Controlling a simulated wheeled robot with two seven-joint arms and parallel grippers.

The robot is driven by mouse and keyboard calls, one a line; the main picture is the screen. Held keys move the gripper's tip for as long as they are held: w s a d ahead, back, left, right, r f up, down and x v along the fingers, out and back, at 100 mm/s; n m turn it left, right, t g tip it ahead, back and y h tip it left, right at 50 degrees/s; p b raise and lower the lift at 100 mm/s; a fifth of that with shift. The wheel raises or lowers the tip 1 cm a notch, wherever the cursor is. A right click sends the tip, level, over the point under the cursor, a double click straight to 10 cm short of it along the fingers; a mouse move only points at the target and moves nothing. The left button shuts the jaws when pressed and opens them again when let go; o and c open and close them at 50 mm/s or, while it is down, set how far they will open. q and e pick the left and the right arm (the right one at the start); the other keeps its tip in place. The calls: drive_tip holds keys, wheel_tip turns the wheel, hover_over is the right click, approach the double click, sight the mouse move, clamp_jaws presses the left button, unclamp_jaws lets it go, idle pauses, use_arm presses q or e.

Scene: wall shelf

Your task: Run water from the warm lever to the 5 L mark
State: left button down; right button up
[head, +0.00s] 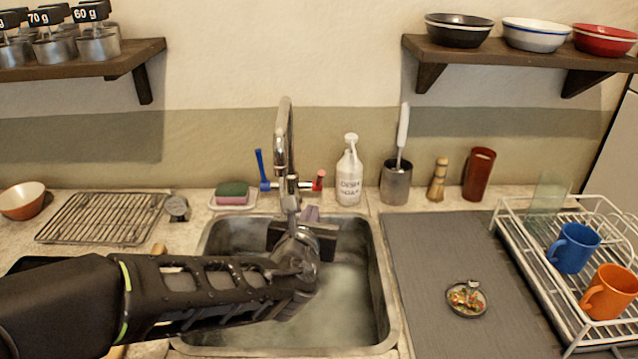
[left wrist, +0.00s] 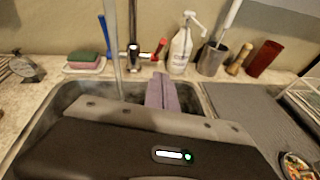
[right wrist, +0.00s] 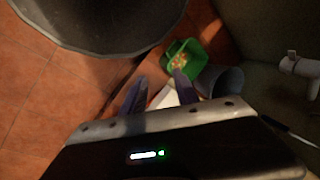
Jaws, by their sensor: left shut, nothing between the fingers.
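The chrome tap (head: 284,140) stands behind the sink (head: 388,310). Its red lever (head: 320,181) is at the right and its blue lever (head: 261,170), standing up, at the left. The red lever also shows in the left wrist view (left wrist: 160,47). A pale stream (left wrist: 113,50) comes down in front of the tap, and the sink holds cloudy water (head: 345,300). My left gripper (head: 311,213) is shut and empty over the sink, in front of and below the red lever, apart from it. My right gripper (right wrist: 160,76) is open and empty, low above the floor. I see no 5 L mark.
A soap bottle (head: 349,175) and a metal utensil cup (head: 396,182) stand right of the tap. A sponge (head: 232,191) lies left. A grey mat (head: 430,270) and dish rack (head: 545,290) are at the right. A green bin (right wrist: 195,55) is near my right gripper.

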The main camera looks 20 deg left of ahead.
use_arm(q)
approach(321, 177)
wheel_tip(321, 177, down, 3)
drive_tip(key=w, duration=0.2)
drive_tip(key=shift+w+a+r+p, duration=0.25)
drive_tip(key=shift+w+p, duration=0.15)
drive_tip(key=shift+w, duration=0.1)
drive_tip(key=shift+w+a+r+p, duration=0.25)
drive_tip(key=shift+w+a+p, duration=0.1)
drive_tip(key=shift+w, duration=0.1)
drive_tip(key=shift+w+a+r+p, duration=0.25)
drive_tip(key=shift+w+p, duration=0.15)
drive_tip(key=shift+w, duration=0.1)
drive_tip(key=w+r+p, duration=0.1)
drive_tip(key=p, duration=0.1)
drive_tip(key=w+a+r+g+p, duration=0.1)
drive_tip(key=p, duration=0.1)
drive_tip(key=shift+w+r+h+p, duration=0.1)
drive_tip(key=shift+r+h+p, duration=0.15)
drive_tip(key=shift+h+p, duration=0.1)
drive_tip(key=shift+d+f, duration=0.1)
